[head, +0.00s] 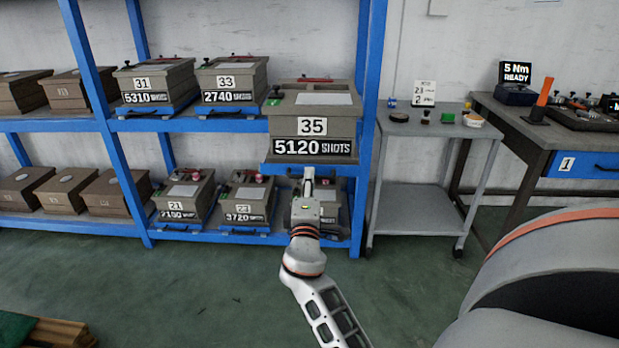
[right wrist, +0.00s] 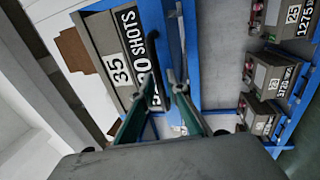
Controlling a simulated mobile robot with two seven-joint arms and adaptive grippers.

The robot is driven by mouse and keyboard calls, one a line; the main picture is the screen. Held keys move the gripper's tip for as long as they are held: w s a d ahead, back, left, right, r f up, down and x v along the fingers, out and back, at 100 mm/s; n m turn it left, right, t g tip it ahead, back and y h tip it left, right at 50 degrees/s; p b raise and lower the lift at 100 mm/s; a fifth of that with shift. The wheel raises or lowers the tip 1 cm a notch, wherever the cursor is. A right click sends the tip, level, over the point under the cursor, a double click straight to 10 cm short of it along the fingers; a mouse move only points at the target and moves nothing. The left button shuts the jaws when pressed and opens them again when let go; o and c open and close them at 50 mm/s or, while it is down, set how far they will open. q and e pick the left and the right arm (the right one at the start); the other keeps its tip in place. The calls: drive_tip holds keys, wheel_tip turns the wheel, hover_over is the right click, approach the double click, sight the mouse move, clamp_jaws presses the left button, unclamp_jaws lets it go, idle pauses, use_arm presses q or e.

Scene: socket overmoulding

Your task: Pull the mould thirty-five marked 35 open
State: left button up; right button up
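Mould thirty-five (head: 290,108) is a grey-brown box with a white 35 label and a 5120 SHOTS display. It stands on a blue pull-out tray (head: 270,169) on the upper shelf, farther forward than its neighbours. My right gripper (head: 308,174) is at the tray's front, below the display. In the right wrist view the mould (right wrist: 103,48) is seen sideways, and the fingers (right wrist: 164,86) lie close on either side of a dark handle bar (right wrist: 154,55). They appear shut on it; the contact is partly hidden. My left gripper is out of view.
Moulds 31 (head: 155,82) and 33 (head: 232,78) stand to the left on the same shelf. Moulds 21 (head: 184,192) and 23 (head: 247,195) are below. A grey cart (head: 425,195) stands right of the blue rack post (head: 369,120).

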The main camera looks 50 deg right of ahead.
drive_tip(key=v, duration=0.6)
drive_tip(key=shift+s+a+f, duration=0.1)
drive_tip(key=shift+a, duration=0.05)
idle(0.3)
